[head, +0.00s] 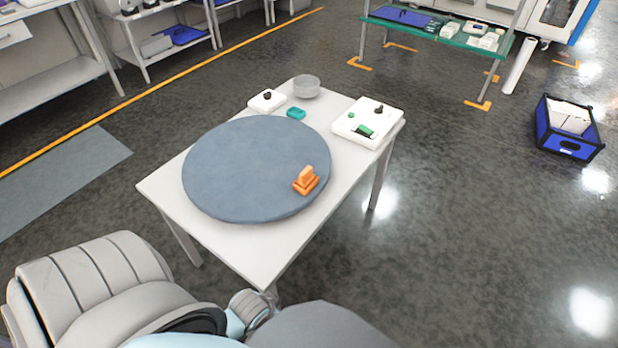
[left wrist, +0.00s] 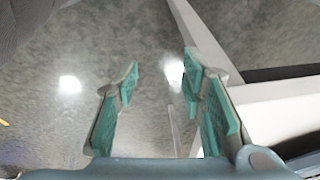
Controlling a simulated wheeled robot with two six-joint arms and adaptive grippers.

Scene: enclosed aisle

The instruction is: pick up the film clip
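An orange clip-like piece (head: 306,181), which looks like the film clip, stands on the right part of a round blue-grey mat (head: 240,165). The mat lies on a small white table (head: 250,240). My left gripper (left wrist: 161,72) shows in the left wrist view with its two teal-padded fingers apart and nothing between them. Floor and parts of a white frame lie behind it; the clip is not in that view. In the head view neither gripper shows, and my arm parts are low at the left, short of the table.
At the table's back are a white box with a black knob (head: 267,100), a small teal block (head: 296,113), a clear round dish (head: 306,87) and a larger white box (head: 367,122). A blue crate (head: 569,128) stands on the floor at right.

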